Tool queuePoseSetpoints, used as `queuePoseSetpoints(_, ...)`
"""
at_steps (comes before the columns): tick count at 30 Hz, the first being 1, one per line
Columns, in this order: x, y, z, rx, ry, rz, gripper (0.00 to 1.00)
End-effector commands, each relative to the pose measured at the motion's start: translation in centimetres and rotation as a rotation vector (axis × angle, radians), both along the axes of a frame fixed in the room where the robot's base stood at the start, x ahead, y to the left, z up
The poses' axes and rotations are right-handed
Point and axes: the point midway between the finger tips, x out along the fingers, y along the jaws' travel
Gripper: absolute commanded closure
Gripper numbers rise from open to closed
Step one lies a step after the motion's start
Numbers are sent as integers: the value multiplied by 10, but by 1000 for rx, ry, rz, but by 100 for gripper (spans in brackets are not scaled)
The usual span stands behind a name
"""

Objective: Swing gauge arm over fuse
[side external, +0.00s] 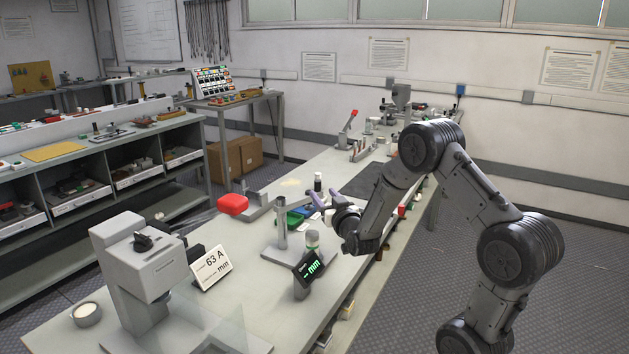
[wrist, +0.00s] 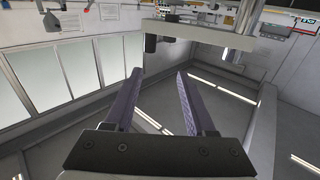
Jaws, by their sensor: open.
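A grey post (side external: 281,228) stands on a flat base plate on the bench in the side view. A grey arm (side external: 259,211) with a red end piece (side external: 233,205) reaches left from near the post's top. A pale cylinder with a green band (side external: 312,241), perhaps the fuse, stands right of the post, behind a dark display reading "mm" (side external: 309,268). My gripper (side external: 324,197) is open and empty, above the bench behind and right of the post, apart from the arm. The wrist view shows its two fingers (wrist: 159,73) spread with nothing between.
A white "63 A" card (side external: 209,266) and a grey press-like device (side external: 140,262) stand at the front left. A red-handled lever (side external: 349,122) stands farther back.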

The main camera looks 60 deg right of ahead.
Motion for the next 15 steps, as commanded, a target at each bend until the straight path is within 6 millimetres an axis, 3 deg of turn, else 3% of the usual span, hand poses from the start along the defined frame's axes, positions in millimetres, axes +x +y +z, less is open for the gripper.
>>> queuePoseSetpoints(2, -8, -10, -13, 14, 23, -25, 45)
queuePoseSetpoints(5, -8, -16, -12, 13, 20, -34, 45)
queuePoseSetpoints(15, 32, -53, -11, 13, 20, -33, 45)
